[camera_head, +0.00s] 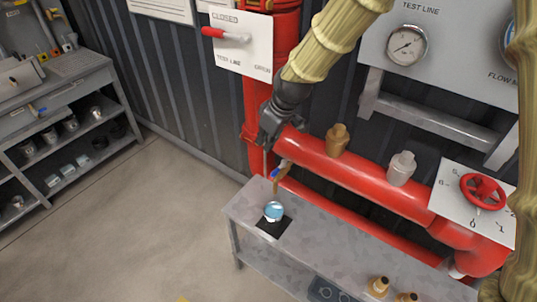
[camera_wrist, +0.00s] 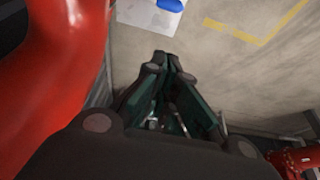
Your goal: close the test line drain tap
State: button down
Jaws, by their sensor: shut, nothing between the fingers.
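The drain tap (camera_head: 281,176) is a small brass-coloured fitting with a blue part, low on the left end of the red pipe (camera_head: 370,178). In the head view my gripper (camera_head: 268,146) is just above and left of it, pointing down. Whether it touches the tap cannot be told. In the wrist view the fingers (camera_wrist: 169,62) are together with nothing seen between them. I cannot make out the tap's handle position. A clear container with blue content (camera_head: 274,211) stands below the tap on a black pad (camera_head: 273,228).
A grey bench (camera_head: 330,250) runs under the pipe. Brass (camera_head: 338,139) and grey (camera_head: 402,168) fittings stand up from the pipe. A red handwheel (camera_head: 482,191) is at right. A red-handled lever (camera_head: 226,34) is on the "CLOSED" plate above. Floor at left is clear.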

aim_at(279, 169)
jog(key=shift+w+r, duration=0.25)
jog(key=shift+r, duration=0.4)
jog(key=shift+f, duration=0.1)
notch_tip(279, 169, down, 10)
jog(key=p, duration=0.5)
jog(key=shift+d, duration=0.15)
jog(key=shift+s, duration=0.15)
jog(key=shift+n, duration=0.4)
jog(key=shift+s+d, duration=0.1)
jog(key=shift+s, duration=0.05)
